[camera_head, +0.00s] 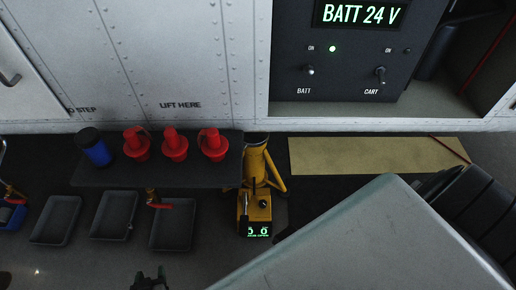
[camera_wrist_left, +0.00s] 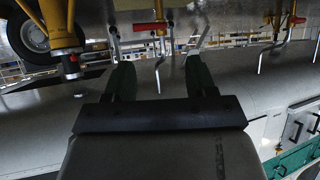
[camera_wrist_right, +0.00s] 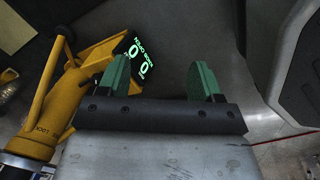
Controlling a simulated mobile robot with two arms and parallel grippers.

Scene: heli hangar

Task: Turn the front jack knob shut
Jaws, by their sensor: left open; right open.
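The yellow jack (camera_head: 257,160) stands on the floor below the fuselage, near the middle of the head view. Its front box carries a green-lit display (camera_head: 258,231) showing two zeros and a dark round knob (camera_head: 264,204). In the right wrist view the jack (camera_wrist_right: 65,95) lies at left, its display (camera_wrist_right: 136,62) near the left finger; the knob cannot be made out there. My right gripper (camera_wrist_right: 160,78) is open and empty beside the jack; my arm hides it in the head view. My left gripper (camera_head: 150,281) is open and empty at the bottom edge; it also shows in the left wrist view (camera_wrist_left: 160,78).
A dark shelf (camera_head: 185,180) beside the jack holds three red plugs (camera_head: 174,146) and a blue can (camera_head: 94,148). Grey trays (camera_head: 114,215) and a red-handled valve (camera_head: 158,204) are left of the jack. A wheel (camera_head: 478,208) stands at right. A panel (camera_head: 345,85) reads BATT 24 V.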

